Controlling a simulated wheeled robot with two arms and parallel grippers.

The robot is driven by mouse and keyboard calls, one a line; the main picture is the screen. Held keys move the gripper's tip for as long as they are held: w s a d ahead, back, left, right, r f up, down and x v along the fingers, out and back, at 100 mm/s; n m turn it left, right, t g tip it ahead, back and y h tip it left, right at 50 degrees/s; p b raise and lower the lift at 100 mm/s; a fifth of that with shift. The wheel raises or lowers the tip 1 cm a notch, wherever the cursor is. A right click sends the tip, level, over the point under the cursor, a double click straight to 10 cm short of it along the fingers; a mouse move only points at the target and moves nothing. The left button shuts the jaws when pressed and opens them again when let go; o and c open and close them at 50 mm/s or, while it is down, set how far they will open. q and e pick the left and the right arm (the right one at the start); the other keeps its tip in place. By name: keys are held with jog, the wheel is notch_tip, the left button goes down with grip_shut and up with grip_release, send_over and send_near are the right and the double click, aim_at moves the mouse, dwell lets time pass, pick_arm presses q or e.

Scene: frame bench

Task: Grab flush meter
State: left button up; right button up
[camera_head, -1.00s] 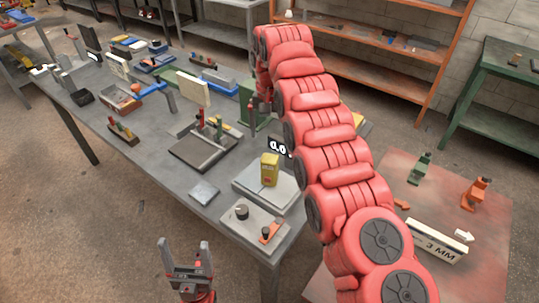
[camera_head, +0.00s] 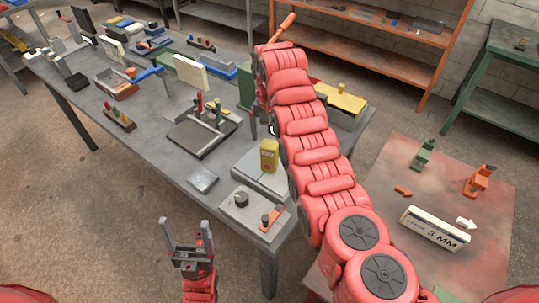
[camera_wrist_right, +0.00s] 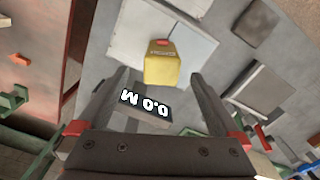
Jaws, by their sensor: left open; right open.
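A yellow block-like device with a red top, which I take to be the flush meter (camera_head: 269,156), stands on a light grey plate (camera_head: 249,181) near the bench's front corner. In the right wrist view the yellow device (camera_wrist_right: 162,64) is ahead, between the open fingers of my right gripper (camera_wrist_right: 160,77), with nothing held. My left gripper (camera_head: 187,222) is open and empty, off the bench's front edge.
A plate with a knob (camera_head: 254,215) and a small grey block (camera_head: 203,180) are close to the device. A dark tray with upright pegs (camera_head: 202,138) stands behind. A "3 MM" block (camera_head: 436,228) lies on the reddish table at right.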

aim_at(270, 144)
notch_tip(270, 144, down, 3)
jog(key=shift+w+r+p, duration=0.1)
jog(key=shift+r+p, duration=0.05)
jog(key=shift+p, duration=0.9)
notch_tip(270, 144, down, 4)
jog(key=shift+r+p, duration=0.2)
jog(key=shift+p, duration=0.55)
jog(key=shift+w+a+f, duration=0.1)
jog(key=shift+w+f, duration=0.05)
jog(key=shift+f, duration=0.6)
grip_shut()
jog(key=shift+r, duration=0.2)
